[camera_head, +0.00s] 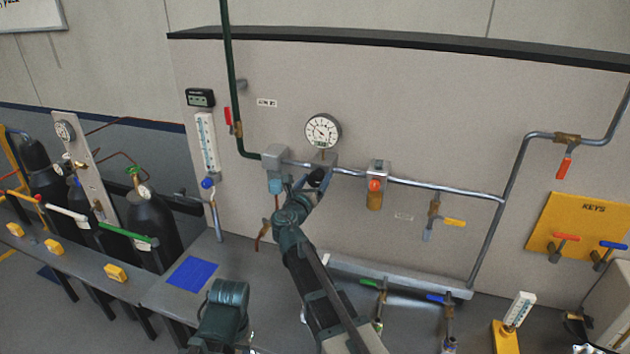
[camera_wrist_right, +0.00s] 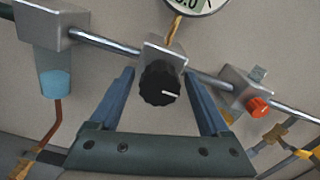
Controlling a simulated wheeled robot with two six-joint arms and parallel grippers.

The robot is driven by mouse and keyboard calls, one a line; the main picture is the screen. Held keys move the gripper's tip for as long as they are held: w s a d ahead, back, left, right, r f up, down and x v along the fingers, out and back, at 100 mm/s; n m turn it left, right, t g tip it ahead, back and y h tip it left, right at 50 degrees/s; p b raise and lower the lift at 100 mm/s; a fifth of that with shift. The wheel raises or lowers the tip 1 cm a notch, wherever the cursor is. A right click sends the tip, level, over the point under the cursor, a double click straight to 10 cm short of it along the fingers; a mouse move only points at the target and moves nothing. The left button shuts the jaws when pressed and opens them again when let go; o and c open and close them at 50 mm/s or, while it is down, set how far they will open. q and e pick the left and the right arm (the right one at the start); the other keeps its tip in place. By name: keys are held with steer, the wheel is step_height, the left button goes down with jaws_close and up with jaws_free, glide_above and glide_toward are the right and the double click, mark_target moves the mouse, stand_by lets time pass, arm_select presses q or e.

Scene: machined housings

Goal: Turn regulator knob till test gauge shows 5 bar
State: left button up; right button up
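The regulator knob (camera_wrist_right: 160,84) is black and ribbed, on a grey block on the wall pipe; its white mark points right. In the head view the knob (camera_head: 316,177) is partly hidden by my right gripper (camera_head: 304,184). In the wrist view my right gripper (camera_wrist_right: 160,76) is open, one blue finger on each side of the knob, with gaps visible between. The round white test gauge (camera_head: 322,131) is above the regulator; its reading is too small to tell. Its lower edge (camera_wrist_right: 194,4) shows a green display ending in "0". My left gripper is not visible, only part of that arm.
A filter bowl (camera_head: 275,186) hangs left of the regulator. A block with an orange knob (camera_head: 376,184) and an amber bowl is to the right. A yellow-handled valve (camera_head: 453,222) is farther right. Gas cylinders (camera_head: 150,222) stand at left. A blue mat (camera_head: 191,273) lies on the bench.

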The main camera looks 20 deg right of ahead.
jaws_close()
steer(key=m, duration=1.1)
steer(key=shift+m, duration=0.3)
stand_by(0.6)
steer(key=shift+o, duration=0.8)
jaws_free()
